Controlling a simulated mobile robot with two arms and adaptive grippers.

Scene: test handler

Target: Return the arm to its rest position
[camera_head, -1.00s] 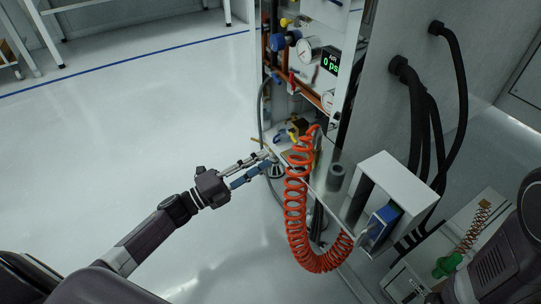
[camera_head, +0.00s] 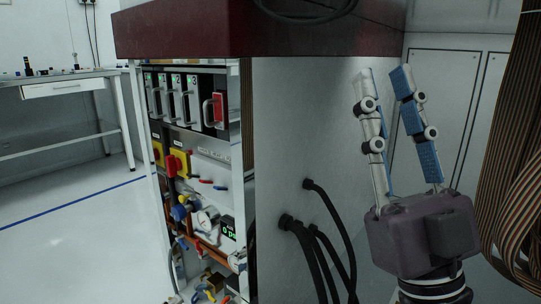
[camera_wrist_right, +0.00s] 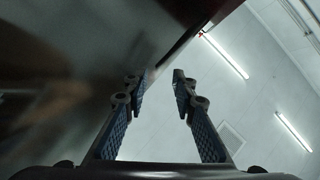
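My right gripper (camera_head: 384,74) is raised upright at the right of the head view, in front of the cabinet's grey side wall. Its two fingers, with blue pads, stand apart with nothing between them. In the right wrist view the same gripper (camera_wrist_right: 159,77) points up toward the ceiling, fingers apart and empty. My left gripper and left arm do not show in the head view now.
The test handler cabinet (camera_head: 290,130) has a dark red top box (camera_head: 200,32) overhanging near my right fingertips. Black hoses (camera_head: 335,225) leave its side. Ribbon cables (camera_head: 515,190) hang at the far right. A workbench (camera_head: 60,78) stands at left; the floor (camera_head: 70,240) there is clear.

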